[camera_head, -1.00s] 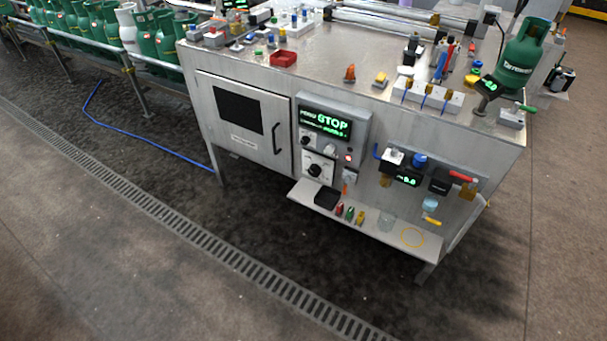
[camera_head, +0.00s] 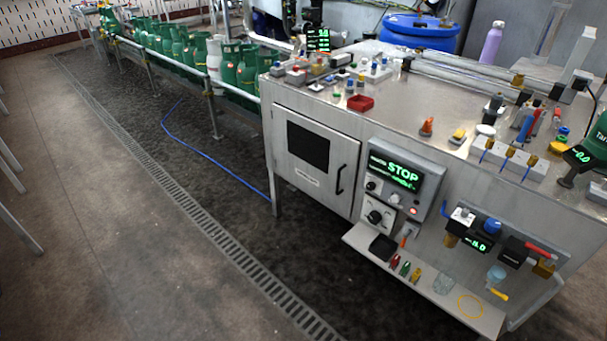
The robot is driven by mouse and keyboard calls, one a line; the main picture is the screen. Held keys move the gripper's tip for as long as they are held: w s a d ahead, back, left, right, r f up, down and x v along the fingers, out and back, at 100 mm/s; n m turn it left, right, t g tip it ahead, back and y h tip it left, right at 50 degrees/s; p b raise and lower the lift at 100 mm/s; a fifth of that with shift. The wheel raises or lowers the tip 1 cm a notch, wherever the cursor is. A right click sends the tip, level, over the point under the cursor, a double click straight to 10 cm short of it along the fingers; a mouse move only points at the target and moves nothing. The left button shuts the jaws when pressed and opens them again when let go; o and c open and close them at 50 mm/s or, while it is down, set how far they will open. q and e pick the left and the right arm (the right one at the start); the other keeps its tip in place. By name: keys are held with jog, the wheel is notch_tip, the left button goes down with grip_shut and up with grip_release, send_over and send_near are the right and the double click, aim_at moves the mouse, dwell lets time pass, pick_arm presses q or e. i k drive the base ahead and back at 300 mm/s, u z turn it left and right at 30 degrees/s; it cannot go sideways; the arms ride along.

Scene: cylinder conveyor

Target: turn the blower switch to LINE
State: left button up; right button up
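The control panel on the front of the steel cabinet has a green-lit display (camera_head: 395,174) that reads STOP. Below the display are a small dark knob (camera_head: 373,185) and a light round knob (camera_head: 394,198). A larger black rotary knob (camera_head: 375,216) sits on a white plate lower down. A small red light (camera_head: 413,211) glows at the panel's right. The labels are too small to read, so I cannot tell which knob is the blower switch or where it points. Neither of my grippers is in view.
A narrow shelf (camera_head: 455,304) juts out below the panel with small tools and a black tray (camera_head: 383,247). Valves and a small display (camera_head: 479,244) are at the right. Green cylinders (camera_head: 247,68) stand on a conveyor at the back left. The floor in front is clear.

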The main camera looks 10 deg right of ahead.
aim_at(371, 187)
jog(key=u, duration=0.45)
jog(key=i, duration=0.95)
jog(key=z, duration=0.6)
jog(key=i, duration=0.7)
jog(key=z, duration=0.7)
